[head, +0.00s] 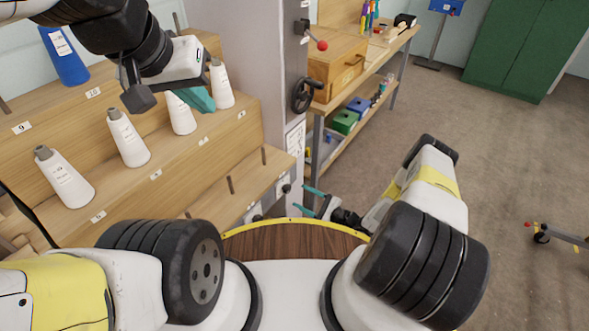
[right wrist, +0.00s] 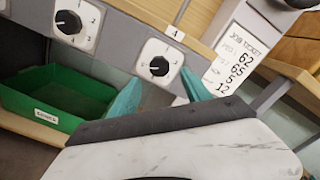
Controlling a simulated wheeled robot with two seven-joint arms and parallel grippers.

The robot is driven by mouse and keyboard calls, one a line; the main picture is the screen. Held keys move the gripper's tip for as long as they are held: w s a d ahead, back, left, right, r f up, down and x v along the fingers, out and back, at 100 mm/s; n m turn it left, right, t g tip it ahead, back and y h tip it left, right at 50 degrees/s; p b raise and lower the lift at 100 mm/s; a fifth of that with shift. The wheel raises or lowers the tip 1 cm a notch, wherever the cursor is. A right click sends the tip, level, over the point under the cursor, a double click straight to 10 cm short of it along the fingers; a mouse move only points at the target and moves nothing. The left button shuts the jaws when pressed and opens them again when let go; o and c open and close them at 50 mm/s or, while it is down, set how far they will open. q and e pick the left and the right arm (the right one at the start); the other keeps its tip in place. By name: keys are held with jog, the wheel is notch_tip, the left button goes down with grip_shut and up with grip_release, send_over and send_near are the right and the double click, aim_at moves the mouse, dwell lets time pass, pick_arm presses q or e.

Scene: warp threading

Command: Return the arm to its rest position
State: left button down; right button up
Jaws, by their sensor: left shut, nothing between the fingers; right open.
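My left arm comes in from the upper left in the head view, and my left gripper (head: 196,98) is in front of the wooden cone rack (head: 240,120). Its teal fingers are shut, with nothing between them, close to a white cone (head: 181,116) that they partly overlap in the picture. My right gripper (head: 312,202) is low at the centre right in the head view, beside the grey machine column. Its two teal fingers are apart and empty. In the right wrist view the fingers frame a black dial (right wrist: 159,66) on the grey panel.
More white cones (head: 128,138) and a blue cone (head: 64,56) stand on numbered rack steps. A workbench (head: 365,70) with a wooden box (head: 336,66) is at the back right. A green bin (right wrist: 60,95) and a job ticket (right wrist: 240,55) are near my right gripper. Open floor lies right.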

jog(key=shift+v, duration=1.2)
